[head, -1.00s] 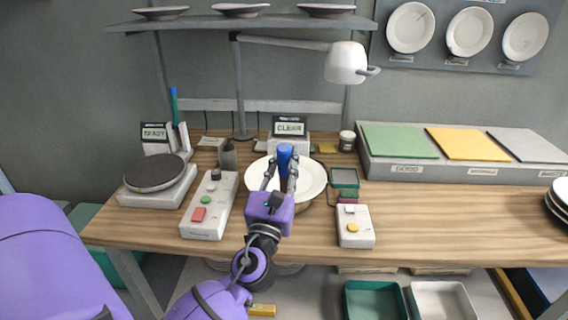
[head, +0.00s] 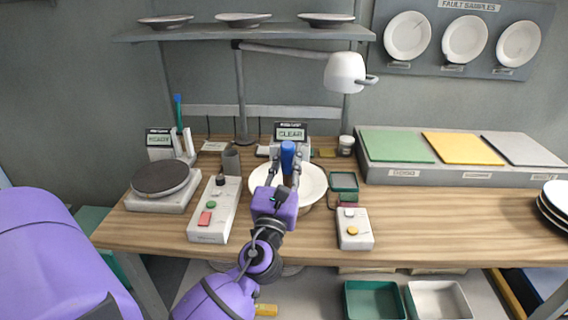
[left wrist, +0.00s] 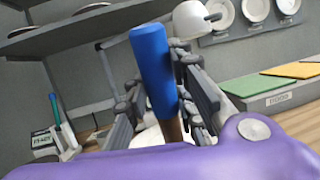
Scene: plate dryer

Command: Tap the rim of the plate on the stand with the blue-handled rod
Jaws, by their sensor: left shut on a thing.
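A white plate (head: 312,184) rests on the stand at the middle of the wooden table in the head view; the stand itself is mostly hidden under it. My left gripper (head: 288,170) is above the plate's near left part, shut on the blue-handled rod (head: 288,154). The rod's blue handle (left wrist: 153,72) stands up between the fingers in the left wrist view, slightly tilted, with a brown part below it. The rod's lower end is hidden by my gripper, so I cannot tell whether it touches the plate. My right gripper is not in view.
A display reading CLEAR (head: 291,132) stands behind the plate. A button box (head: 214,208) is to the left and a smaller one (head: 354,228) to the right. A lamp (head: 345,72) hangs above. A dark turntable (head: 161,178) stands at the left.

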